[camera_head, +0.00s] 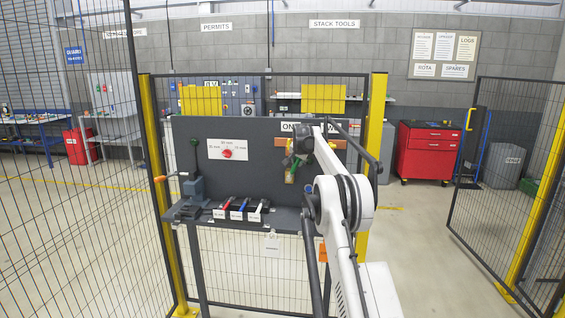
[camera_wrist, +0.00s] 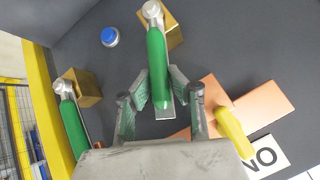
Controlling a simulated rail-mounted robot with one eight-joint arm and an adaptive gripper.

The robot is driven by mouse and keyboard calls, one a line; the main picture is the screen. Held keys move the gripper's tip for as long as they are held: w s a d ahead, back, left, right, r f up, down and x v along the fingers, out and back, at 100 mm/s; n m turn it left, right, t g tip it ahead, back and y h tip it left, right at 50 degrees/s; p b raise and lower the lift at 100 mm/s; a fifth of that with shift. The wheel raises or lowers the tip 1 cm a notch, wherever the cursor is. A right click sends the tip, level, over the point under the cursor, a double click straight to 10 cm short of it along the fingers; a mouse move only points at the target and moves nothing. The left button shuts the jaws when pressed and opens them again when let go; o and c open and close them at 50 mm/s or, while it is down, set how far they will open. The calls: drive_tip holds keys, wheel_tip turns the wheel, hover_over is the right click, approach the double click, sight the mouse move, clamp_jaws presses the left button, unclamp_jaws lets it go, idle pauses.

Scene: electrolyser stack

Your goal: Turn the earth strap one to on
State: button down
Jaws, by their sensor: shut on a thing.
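In the wrist view, my gripper (camera_wrist: 160,95) has its two fingers closed on a green handle (camera_wrist: 156,52). The handle has a round silver pivot end at a brass block (camera_wrist: 173,31); its other end is between the fingers. A second green handle (camera_wrist: 74,128) with its own brass block (camera_wrist: 86,88) lies to the left, apart from my gripper. I cannot read which one is strap one. In the head view, my gripper (camera_head: 293,161) is at the right side of the dark panel, and my arm hides part of it.
A yellow handle (camera_wrist: 234,133) lies across copper bars (camera_wrist: 262,105) close to my right finger. A blue button (camera_wrist: 110,37) is on the panel.

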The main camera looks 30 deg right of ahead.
drive_tip(key=shift+w+a+f, duration=0.1)
drive_tip(key=shift+a, duration=0.1)
idle(0.3)
drive_tip(key=c, duration=1.6)
unclamp_jaws()
drive_tip(key=shift+a, duration=0.15)
drive_tip(key=shift+c, duration=0.2)
drive_tip(key=shift+s+r, duration=0.35)
drive_tip(key=shift+r, duration=0.15)
drive_tip(key=v, duration=0.6)
drive_tip(key=shift+s+a, duration=0.15)
drive_tip(key=shift+a, duration=0.05)
drive_tip(key=shift+r, duration=0.1)
